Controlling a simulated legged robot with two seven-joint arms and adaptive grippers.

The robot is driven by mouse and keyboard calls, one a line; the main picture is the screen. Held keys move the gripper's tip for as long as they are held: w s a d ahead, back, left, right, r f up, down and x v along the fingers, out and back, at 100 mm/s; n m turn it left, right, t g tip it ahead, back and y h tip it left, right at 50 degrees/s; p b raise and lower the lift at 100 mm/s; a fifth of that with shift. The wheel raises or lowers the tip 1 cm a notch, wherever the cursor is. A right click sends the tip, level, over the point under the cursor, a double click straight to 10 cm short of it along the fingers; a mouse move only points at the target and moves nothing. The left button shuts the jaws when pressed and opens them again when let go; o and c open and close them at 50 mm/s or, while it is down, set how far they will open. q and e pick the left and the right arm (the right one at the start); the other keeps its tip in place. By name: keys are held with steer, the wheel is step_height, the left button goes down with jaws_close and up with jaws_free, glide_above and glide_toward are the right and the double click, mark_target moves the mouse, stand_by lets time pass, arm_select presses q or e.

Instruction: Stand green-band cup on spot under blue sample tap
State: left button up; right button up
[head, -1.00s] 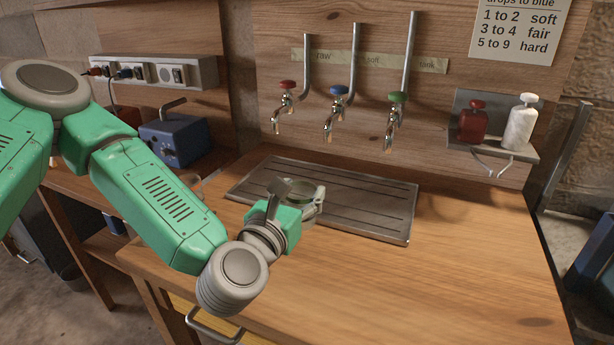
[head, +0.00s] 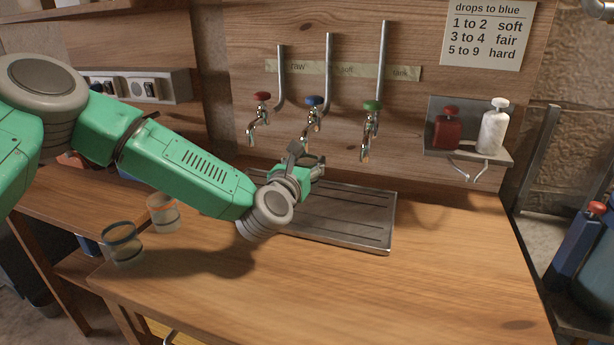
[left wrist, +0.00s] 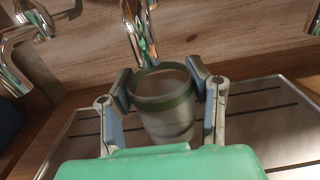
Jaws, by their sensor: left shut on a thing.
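The green-band cup (left wrist: 165,118) is clear glass with a green band near its rim. My left gripper (head: 308,160) is shut around it, one finger on each side, as the left wrist view (left wrist: 162,84) shows. The cup looks roughly upright. In the head view the gripper and arm hide most of it. The blue sample tap (head: 314,104) is the middle of three, and its spout is close above the cup. The cup is over the rear of the metal drip tray (head: 345,237); I cannot tell whether it touches. The spot is hidden. My right gripper is not visible.
A red tap (head: 260,100) and a green tap (head: 371,108) flank the blue one. A blue-band cup (head: 122,246) and an orange-band cup (head: 163,217) stand at the left. A shelf (head: 468,150) with red and white bottles is at right. The front bench is clear.

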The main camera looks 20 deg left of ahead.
arm_select(q)
steer(key=shift+w+a+f, duration=0.1)
steer(key=shift+a+f, duration=0.05)
steer(key=shift+f, duration=0.15)
steer(key=f, duration=0.3)
steer(key=shift+a, duration=0.25)
steer(key=shift+d, duration=0.3)
steer(key=shift+f+b, duration=0.1)
steer(key=shift+b, duration=0.3)
steer(key=o, duration=1.2)
steer(key=shift+d, duration=0.1)
steer(key=shift+a, duration=0.25)
